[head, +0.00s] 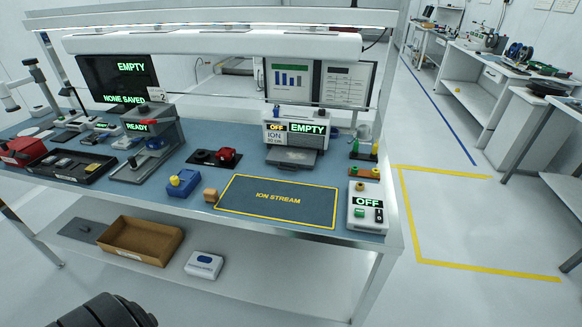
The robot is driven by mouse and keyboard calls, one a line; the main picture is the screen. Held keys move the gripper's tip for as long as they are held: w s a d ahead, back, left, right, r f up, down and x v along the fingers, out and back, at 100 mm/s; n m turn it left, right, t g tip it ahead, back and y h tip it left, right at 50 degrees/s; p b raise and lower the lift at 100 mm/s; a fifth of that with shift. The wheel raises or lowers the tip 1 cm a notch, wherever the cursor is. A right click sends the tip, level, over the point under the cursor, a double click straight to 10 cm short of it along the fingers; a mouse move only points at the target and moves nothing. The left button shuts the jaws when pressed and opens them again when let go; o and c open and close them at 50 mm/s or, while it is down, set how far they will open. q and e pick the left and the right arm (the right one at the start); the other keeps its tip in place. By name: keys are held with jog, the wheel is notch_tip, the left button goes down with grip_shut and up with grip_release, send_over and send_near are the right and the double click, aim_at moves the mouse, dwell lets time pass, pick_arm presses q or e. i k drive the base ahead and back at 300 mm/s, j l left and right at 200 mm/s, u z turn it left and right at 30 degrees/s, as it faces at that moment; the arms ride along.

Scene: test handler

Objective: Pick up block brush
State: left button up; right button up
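A small tan block (210,195) sits on the blue bench mat, just left of the yellow-outlined ION STREAM area. It may be the block brush, but it is too small for me to make out bristles. A blue and yellow item (183,183) stands close to its left, and I cannot tell what that is. Neither of my grippers shows; only a dark ribbed part, apparently mine, shows at the bottom left.
The ION STREAM area (277,200) is bare. A control box reading OFF (367,208) stands to its right and an ionizer unit (293,135) behind it. A black tray (72,166) lies left. The lower shelf holds a cardboard box (140,240) and a white device (204,265).

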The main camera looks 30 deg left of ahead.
aim_at(211, 196)
jog(key=u, duration=1.65)
